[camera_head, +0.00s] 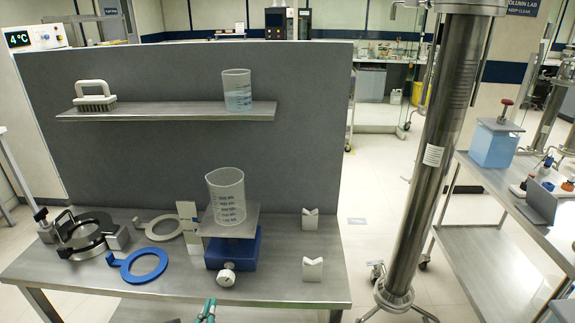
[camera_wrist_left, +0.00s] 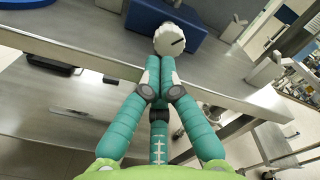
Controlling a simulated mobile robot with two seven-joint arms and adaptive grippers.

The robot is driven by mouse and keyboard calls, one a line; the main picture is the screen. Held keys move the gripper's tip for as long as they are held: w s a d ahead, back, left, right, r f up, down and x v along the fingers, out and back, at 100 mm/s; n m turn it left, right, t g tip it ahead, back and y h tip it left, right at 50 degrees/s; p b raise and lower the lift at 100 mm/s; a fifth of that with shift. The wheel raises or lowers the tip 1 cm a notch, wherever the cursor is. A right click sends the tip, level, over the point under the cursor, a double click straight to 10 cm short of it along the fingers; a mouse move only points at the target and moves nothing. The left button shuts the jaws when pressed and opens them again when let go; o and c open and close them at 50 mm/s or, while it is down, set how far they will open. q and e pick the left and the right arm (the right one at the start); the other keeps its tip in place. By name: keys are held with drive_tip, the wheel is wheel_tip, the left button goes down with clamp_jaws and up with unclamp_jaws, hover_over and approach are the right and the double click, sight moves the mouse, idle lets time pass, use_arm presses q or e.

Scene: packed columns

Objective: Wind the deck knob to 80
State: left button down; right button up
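A blue lab jack (camera_head: 233,249) stands on the steel bench and has a steel deck plate (camera_head: 229,221) on top. Its white knob (camera_head: 226,275) faces the front edge; a dark mark shows on the knob in the left wrist view (camera_wrist_left: 176,38). A clear graduated beaker (camera_head: 226,197) stands on the deck. A pale upright strip (camera_head: 188,222) stands just left of the deck; its markings are too small to read. My left gripper (camera_head: 207,308) is below and in front of the knob, apart from it. Its teal fingers (camera_wrist_left: 159,72) come together with nothing between them. My right gripper is not in view.
A blue ring (camera_head: 137,281), a pale ring (camera_head: 139,223) and a dark clamp ring (camera_head: 82,234) lie to the left. Two white V-blocks (camera_head: 312,268) stand right of the jack. A shelf (camera_head: 165,115) holds a brush and another beaker. A tall steel column (camera_head: 435,155) stands right of the bench.

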sight(213, 294)
use_arm(q)
drive_tip(key=w+n, duration=0.1)
drive_tip(key=n, duration=0.1)
drive_tip(key=w+a+f+n+b, duration=0.1)
drive_tip(key=w+n, duration=0.1)
drive_tip(key=n, duration=0.1)
drive_tip(key=w+n, duration=0.2)
drive_tip(key=n, duration=0.1)
drive_tip(key=shift+a+f, duration=0.15)
drive_tip(key=shift+a, duration=0.25)
drive_tip(key=shift+w+b, duration=0.45)
drive_tip(key=shift+w, duration=0.4)
drive_tip(key=shift+d, duration=0.3)
drive_tip(key=shift+r+b, duration=0.25)
drive_tip(key=shift+b, duration=0.15)
drive_tip(key=shift+d+r, duration=0.15)
drive_tip(key=shift+r, duration=0.3)
drive_tip(key=shift+a+b, duration=0.3)
